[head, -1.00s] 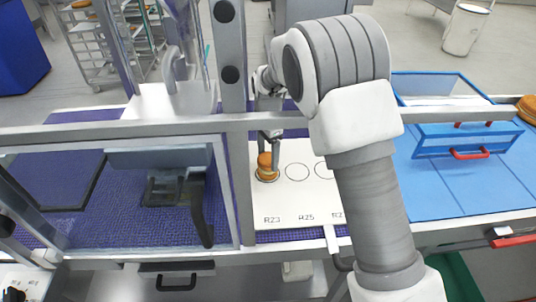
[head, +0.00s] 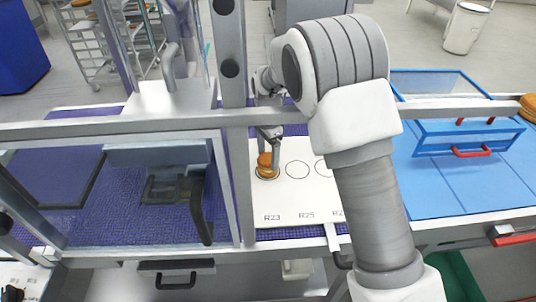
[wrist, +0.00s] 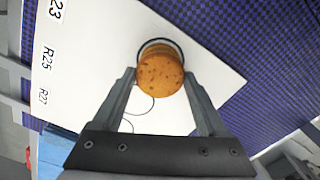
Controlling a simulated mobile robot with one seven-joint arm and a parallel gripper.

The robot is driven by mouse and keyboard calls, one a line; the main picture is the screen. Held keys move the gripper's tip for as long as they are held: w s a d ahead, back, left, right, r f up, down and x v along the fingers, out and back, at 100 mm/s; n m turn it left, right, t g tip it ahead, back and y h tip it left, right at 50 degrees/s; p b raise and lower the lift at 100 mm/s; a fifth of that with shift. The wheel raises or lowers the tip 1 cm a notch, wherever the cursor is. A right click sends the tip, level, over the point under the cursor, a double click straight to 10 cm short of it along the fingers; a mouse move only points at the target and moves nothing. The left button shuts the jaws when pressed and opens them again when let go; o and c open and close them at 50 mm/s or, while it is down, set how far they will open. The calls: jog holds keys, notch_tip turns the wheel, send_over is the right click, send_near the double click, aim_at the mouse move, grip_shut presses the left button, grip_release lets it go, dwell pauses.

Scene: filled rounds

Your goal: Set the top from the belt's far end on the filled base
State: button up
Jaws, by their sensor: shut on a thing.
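A round golden-brown top (wrist: 160,76) with dark specks lies between the fingers of my gripper (wrist: 160,82) in the wrist view. My gripper is shut on it. Just under it, the edge of the filled base (wrist: 158,47) shows, slightly offset. The top appears to sit on or just above the base; I cannot tell if they touch. In the head view the stack of rounds (head: 265,166) is in the ring nearest the R23 label, with my gripper (head: 269,141) above it. My arm hides part of the belt.
The white board (head: 290,205) has empty rings to the right of the stack, labelled R25 and on. A metal frame post (head: 236,130) stands close on the left. Blue panels with a red-handled lid (head: 465,140) lie right. The purple belt (wrist: 240,60) borders the board.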

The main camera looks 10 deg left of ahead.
jog(key=shift+f, duration=0.3)
jog(key=o, duration=0.8)
jog(key=shift+r, duration=0.15)
jog(key=shift+r+p, duration=2.2)
jog(key=shift+r, duration=1.25)
